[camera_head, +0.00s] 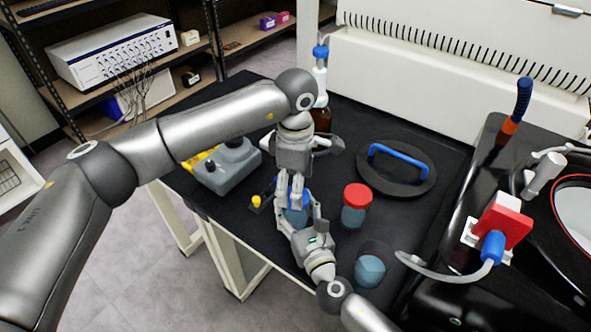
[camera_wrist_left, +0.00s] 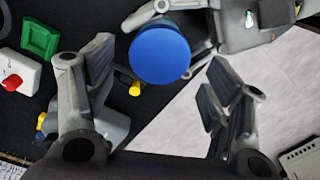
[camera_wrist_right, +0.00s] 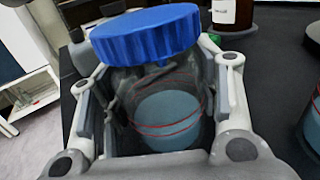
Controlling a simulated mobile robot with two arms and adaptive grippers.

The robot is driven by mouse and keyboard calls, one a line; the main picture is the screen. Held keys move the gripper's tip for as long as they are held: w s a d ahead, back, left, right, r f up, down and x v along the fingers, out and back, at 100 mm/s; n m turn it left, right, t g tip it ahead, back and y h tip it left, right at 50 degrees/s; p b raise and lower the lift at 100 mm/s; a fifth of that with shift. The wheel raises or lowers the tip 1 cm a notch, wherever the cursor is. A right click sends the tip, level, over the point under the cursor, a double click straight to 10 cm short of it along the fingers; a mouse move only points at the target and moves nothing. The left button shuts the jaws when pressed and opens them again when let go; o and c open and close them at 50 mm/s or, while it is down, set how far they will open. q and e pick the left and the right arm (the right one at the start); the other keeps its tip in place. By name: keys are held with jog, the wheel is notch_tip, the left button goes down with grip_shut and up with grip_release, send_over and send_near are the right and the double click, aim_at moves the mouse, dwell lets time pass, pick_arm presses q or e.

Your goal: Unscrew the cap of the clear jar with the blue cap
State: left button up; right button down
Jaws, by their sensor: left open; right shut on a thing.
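The clear jar (camera_wrist_right: 168,118) with blue contents stands on the black bench top in the right wrist view. Its ribbed blue cap (camera_wrist_right: 145,36) is at the jar's mouth and looks tilted there; I cannot tell whether it is threaded on. My right gripper (camera_wrist_right: 165,95) is shut around the jar's body, below the cap. My left gripper (camera_head: 291,193) points down above the jar in the head view, open. In the left wrist view the round cap (camera_wrist_left: 160,54) shows between and beyond its spread fingers. In the head view the jar (camera_head: 297,214) is partly hidden by both grippers.
A red-capped jar (camera_head: 356,207) and another jar (camera_head: 370,270) stand to the right. A black lid with a blue handle (camera_head: 398,165) lies behind them. A grey device (camera_head: 228,167) stands left, and a brown bottle (camera_head: 322,119) behind. A red valve (camera_head: 503,224) is far right.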

pick_arm(q)
jog(key=shift+f, duration=1.5)
jog(key=shift+c, duration=0.3)
jog(key=c, duration=1)
jog(key=n, duration=0.6)
jog(key=shift+r, duration=0.2)
jog(key=shift+r, duration=0.95)
